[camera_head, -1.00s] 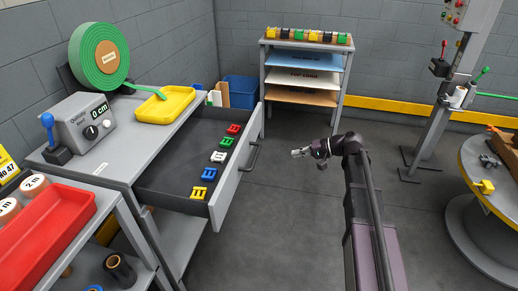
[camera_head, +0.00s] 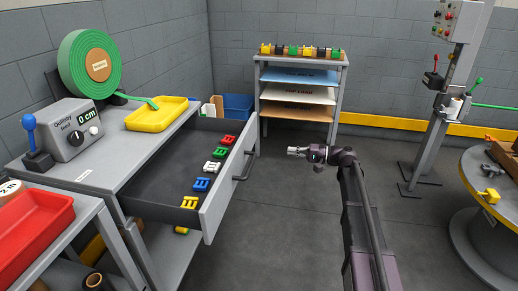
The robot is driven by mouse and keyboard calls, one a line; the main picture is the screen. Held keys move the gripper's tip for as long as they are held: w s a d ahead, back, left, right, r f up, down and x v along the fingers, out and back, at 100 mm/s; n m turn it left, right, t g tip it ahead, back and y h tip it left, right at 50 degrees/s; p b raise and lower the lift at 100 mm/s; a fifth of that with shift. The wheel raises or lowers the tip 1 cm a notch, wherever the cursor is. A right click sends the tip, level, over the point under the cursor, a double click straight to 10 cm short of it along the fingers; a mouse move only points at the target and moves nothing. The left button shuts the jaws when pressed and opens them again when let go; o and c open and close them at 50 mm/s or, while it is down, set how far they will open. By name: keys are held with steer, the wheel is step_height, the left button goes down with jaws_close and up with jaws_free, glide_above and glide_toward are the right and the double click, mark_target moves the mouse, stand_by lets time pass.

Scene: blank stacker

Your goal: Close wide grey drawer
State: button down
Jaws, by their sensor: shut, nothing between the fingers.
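The wide grey drawer (camera_head: 222,193) stands pulled out from the grey workbench (camera_head: 122,172) on the left. Its dark tray holds a row of coloured pieces in red, green, white, blue and yellow. A dark bar handle (camera_head: 246,167) is on its front face. My gripper (camera_head: 292,151) is to the right of the drawer front, apart from the handle, and points left toward it. It is small in the view; it is shut and empty. My arm reaches up from the lower right behind it.
On the bench are a green roll (camera_head: 72,66), a grey counter box (camera_head: 78,131) and a yellow tray (camera_head: 157,114). A red tray (camera_head: 34,226) is at lower left. A shelf rack (camera_head: 258,100) stands behind. A round spool table (camera_head: 470,190) is at right. Floor between is clear.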

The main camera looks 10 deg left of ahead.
mark_target(248, 146)
steer(key=shift+a, duration=0.1)
steer(key=a, duration=0.9)
steer(key=w+a, duration=0.1)
steer(key=a, duration=0.3)
steer(key=shift+a, duration=0.4)
steer(key=shift+w, duration=0.15)
